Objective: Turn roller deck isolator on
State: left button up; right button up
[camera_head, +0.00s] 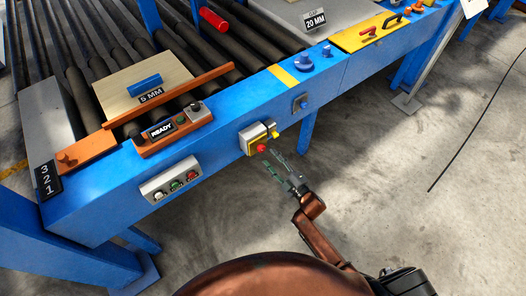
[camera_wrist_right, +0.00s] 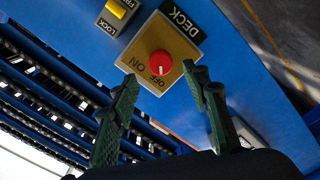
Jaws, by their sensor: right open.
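The roller deck isolator is a red round knob (camera_wrist_right: 159,62) on a yellow plate (camera_wrist_right: 178,40) marked DECK, ON and OFF. In the head view its red knob (camera_head: 261,148) sits on a yellow-faced box on the front of the blue frame. I cannot tell which mark the knob points to. My right gripper (camera_head: 270,158) is open and empty just in front of the knob. In the right wrist view its two green fingers (camera_wrist_right: 162,76) are apart, pointing toward the plate with the knob beyond the tips. My left gripper is not in view.
A yellow LOCK slider (camera_wrist_right: 117,9) is beside the isolator. The blue frame (camera_head: 110,205) carries dark rollers. Floor in front is open.

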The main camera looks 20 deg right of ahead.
aim_at(263, 150)
jog(key=b+x, duration=0.1)
jog(key=x, duration=0.5)
jog(key=shift+f, duration=0.1)
jog(key=c, duration=1.2)
